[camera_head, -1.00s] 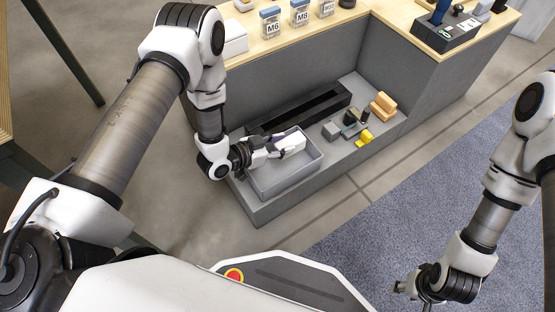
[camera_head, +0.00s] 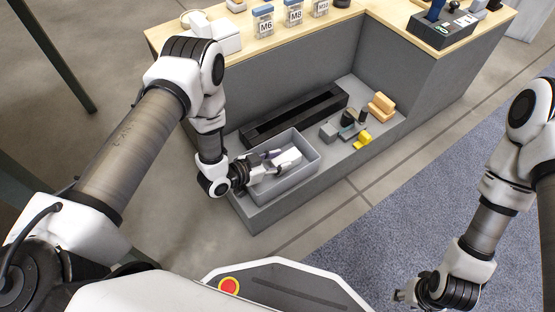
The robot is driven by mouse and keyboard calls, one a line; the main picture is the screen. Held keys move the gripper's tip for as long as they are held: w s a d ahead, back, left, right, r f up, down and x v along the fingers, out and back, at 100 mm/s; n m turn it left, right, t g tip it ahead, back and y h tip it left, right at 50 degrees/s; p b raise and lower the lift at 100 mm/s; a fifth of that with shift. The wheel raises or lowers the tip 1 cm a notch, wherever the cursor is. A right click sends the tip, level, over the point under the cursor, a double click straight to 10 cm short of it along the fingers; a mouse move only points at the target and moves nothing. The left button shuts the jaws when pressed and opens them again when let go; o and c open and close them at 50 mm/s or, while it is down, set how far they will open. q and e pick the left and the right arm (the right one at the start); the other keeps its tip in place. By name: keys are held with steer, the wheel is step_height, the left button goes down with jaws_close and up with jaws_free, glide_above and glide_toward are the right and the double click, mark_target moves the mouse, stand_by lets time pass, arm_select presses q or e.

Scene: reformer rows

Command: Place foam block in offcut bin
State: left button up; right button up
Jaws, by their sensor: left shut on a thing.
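The offcut bin (camera_head: 309,170), a grey open-topped box, sits on the low grey shelf in the head view. My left gripper (camera_head: 282,161) reaches in from the left, inside the bin's outline and low over its floor. It is shut on a pale block, which seems to be the foam block (camera_head: 289,158). The arm and fingers hide part of it, and I cannot tell whether it touches the bin floor. My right gripper (camera_head: 402,296) hangs at the lower right, far from the bin; its fingers are too small to read.
A long black tray (camera_head: 293,118) lies behind the bin. The wooden counter (camera_head: 345,22) above holds labelled jars. The floor in front is clear.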

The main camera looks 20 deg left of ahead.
arm_select(q)
steer(key=o, duration=0.9)
steer(key=shift+s+f, duration=0.2)
steer(key=shift+f, duration=0.4)
steer(key=shift+c, duration=0.2)
steer(key=shift+r, duration=0.25)
steer(key=p+v, duration=0.2)
steer(key=v, duration=0.2)
steer(key=p+v, duration=0.2)
steer(key=v, duration=0.2)
steer(key=p+v, duration=0.2)
steer(key=v, duration=0.2)
steer(key=shift+w+r, duration=0.15)
steer(key=shift+r, duration=0.3)
